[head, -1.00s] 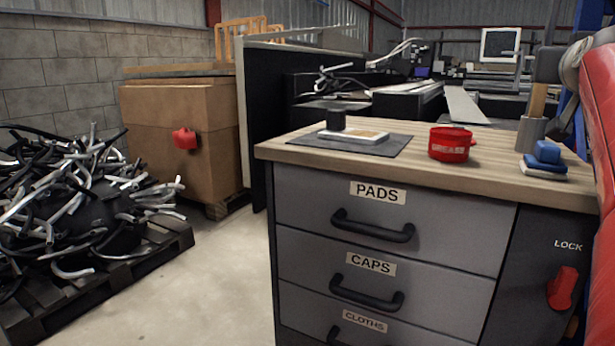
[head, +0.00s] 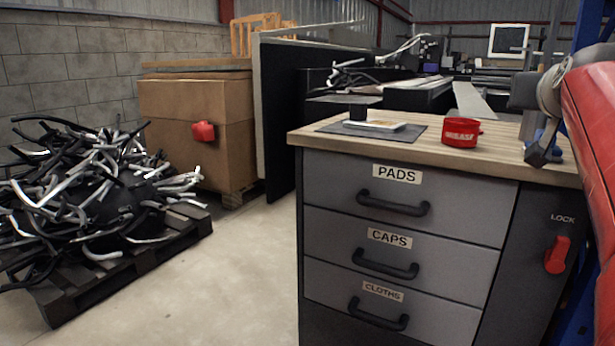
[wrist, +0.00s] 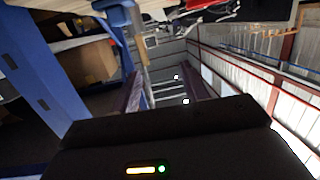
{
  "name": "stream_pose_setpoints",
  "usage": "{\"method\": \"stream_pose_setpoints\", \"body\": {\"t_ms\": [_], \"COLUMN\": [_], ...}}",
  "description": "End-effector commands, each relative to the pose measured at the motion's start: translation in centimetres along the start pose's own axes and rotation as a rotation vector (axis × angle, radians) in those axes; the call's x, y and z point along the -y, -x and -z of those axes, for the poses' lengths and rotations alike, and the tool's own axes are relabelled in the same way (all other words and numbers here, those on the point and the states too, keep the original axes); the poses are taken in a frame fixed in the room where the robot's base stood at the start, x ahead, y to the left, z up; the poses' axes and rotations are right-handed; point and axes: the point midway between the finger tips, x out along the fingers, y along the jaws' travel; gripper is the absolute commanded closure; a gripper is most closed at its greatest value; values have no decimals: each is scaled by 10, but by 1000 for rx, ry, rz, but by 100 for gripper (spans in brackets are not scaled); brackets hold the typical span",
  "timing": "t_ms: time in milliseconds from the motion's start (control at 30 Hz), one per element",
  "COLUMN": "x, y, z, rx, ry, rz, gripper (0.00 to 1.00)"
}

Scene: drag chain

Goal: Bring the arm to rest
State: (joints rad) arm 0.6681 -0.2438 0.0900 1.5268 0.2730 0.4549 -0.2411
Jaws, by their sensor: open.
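My gripper (head: 540,152) is at the right of the head view, in front of the right end of the bench top (head: 505,155). My red arm link is beside it at the right edge. In the wrist view, the two fingers of my gripper (wrist: 164,85) stand apart with nothing between them. The wrist camera looks across the hall toward the wall and roof, tilted. A blue item behind my gripper in the head view is mostly hidden.
The grey cabinet has three closed drawers (head: 390,205) and a red lock handle (head: 557,255). A red grease tin (head: 461,133) and a dark mat (head: 405,138) lie on top. A pallet of hoses (head: 95,195) and a carton (head: 170,135) stand left. The floor between is clear.

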Motion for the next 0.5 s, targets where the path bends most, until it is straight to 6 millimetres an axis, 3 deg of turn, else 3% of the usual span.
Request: {"method": "stream_pose_setpoints", "body": {"t_ms": [267,367,500], "x": [56,80,112], "y": [29,50,99], "z": [-76,-119,-203], "rx": [196,300,497], "ry": [24,44,95], "rz": [113,169,261], "gripper": [55,55,55]}}
